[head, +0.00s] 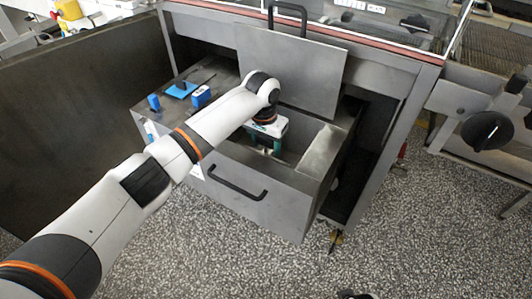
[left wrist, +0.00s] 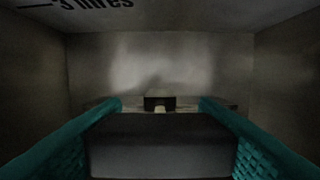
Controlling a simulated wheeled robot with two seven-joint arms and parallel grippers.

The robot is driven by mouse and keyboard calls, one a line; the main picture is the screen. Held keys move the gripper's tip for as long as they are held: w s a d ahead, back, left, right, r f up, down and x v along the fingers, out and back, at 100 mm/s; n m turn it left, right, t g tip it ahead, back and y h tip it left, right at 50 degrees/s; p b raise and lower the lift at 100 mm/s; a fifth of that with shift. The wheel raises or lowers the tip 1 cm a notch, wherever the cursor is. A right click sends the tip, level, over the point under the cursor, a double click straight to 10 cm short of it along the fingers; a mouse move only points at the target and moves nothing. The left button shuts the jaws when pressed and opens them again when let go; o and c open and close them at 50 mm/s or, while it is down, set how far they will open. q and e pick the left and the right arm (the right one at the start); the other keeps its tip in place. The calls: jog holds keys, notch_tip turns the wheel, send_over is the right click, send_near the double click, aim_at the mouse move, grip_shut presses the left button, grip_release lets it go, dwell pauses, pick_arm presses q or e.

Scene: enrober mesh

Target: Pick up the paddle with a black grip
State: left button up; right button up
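My left gripper (head: 265,143) reaches down into the open compartment of the grey drawer unit (head: 262,205). In the left wrist view its teal fingers (left wrist: 160,104) are wide apart, inside grey walls. A small black piece (left wrist: 159,102) with a pale spot below it shows between the fingertips. A broad dark grey surface (left wrist: 160,146) fills the space between the fingers; I cannot tell what it is. I cannot make out a whole paddle in either view. My right gripper cannot be made out.
Blue items (head: 181,89) lie on the drawer's left top, with a blue block (head: 201,96) beside them. A grey panel with a black handle (head: 292,70) stands behind the compartment. A black drawer handle (head: 236,184) is on the front. Speckled floor in front is clear.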

pick_arm(q)
jog(key=c, duration=0.3)
jog(key=shift+r, duration=0.1)
